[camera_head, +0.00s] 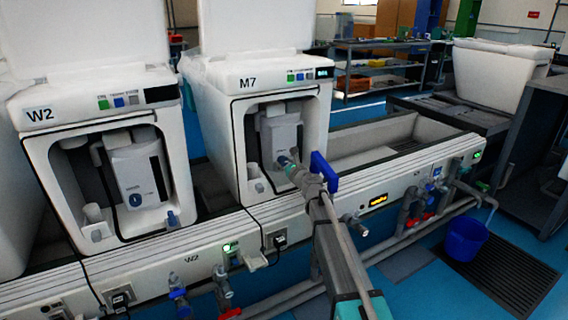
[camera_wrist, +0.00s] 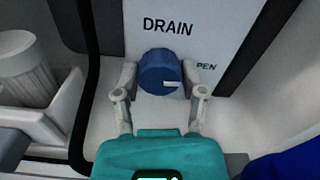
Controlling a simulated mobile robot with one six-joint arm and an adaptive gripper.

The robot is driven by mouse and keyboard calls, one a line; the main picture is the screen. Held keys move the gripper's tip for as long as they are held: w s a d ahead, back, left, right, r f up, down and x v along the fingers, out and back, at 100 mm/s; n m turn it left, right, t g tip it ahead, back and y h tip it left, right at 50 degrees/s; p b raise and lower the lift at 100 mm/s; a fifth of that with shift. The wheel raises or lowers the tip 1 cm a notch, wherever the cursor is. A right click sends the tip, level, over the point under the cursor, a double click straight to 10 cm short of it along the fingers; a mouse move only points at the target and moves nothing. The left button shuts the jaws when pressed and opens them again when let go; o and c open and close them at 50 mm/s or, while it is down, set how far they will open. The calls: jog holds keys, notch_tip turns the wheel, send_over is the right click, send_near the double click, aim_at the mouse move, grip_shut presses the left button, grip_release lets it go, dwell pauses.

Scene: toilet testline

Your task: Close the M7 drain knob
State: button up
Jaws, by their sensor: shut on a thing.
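The blue M7 drain knob (camera_wrist: 158,72) sits below the word DRAIN on a white panel in the wrist view. A pale line on its face runs roughly sideways, toward the partly hidden word that ends in PEN. My gripper (camera_wrist: 160,82) is shut on the knob, with one grey finger on each side of it. In the head view my gripper (camera_head: 288,161) reaches into the front opening of the white M7 unit (camera_head: 262,84). The knob is small and partly hidden by my gripper there.
The W2 unit (camera_head: 92,108) stands to the left of M7. A blue lever (camera_head: 322,172) shows beside my arm. Pipes with coloured valves run along the front of the white bench. A blue bucket (camera_head: 465,240) stands on the floor at the right.

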jog(key=shift+c, duration=0.3)
jog(key=n, duration=0.8)
jog(key=shift+n, duration=0.4)
jog(key=n, duration=0.4)
jog(key=shift+n, duration=0.3)
jog(key=n, duration=0.4)
jog(key=o, duration=1.2)
jog(key=shift+c, duration=0.2)
